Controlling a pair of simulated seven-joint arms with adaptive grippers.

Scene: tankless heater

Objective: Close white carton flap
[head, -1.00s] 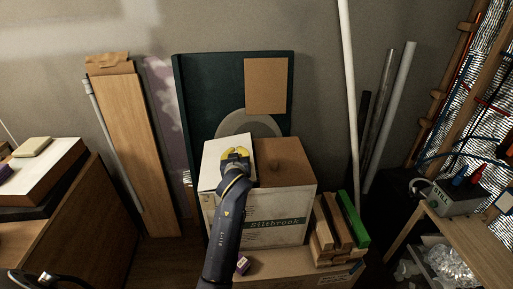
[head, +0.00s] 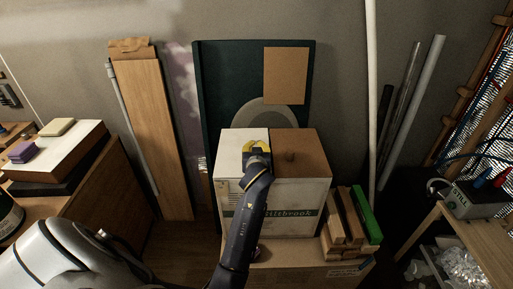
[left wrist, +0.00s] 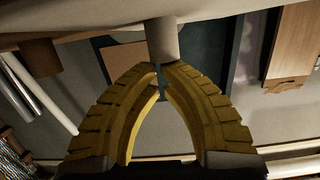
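The carton (head: 300,200), with "Siltbrook" printed on its front, stands upright in the middle of the head view. Its white flap (head: 230,148) lies about flat over the left half of the top, roughly level with the brown flap (head: 307,142) on the right. The brown flap has a brown knob (head: 289,156). My left gripper (head: 256,146) is over the white flap near its inner edge. In the left wrist view its yellow fingers (left wrist: 164,64) meet at a pale knob (left wrist: 163,40) under the flap's whitish surface (left wrist: 215,10). My right gripper is not in view.
The carton stands on a wider cardboard box (head: 290,272). Wood blocks (head: 345,215) and a green block (head: 366,215) lie to its right. A dark panel (head: 225,85) leans behind. A white pole (head: 371,100) and a plank (head: 162,130) stand at the sides.

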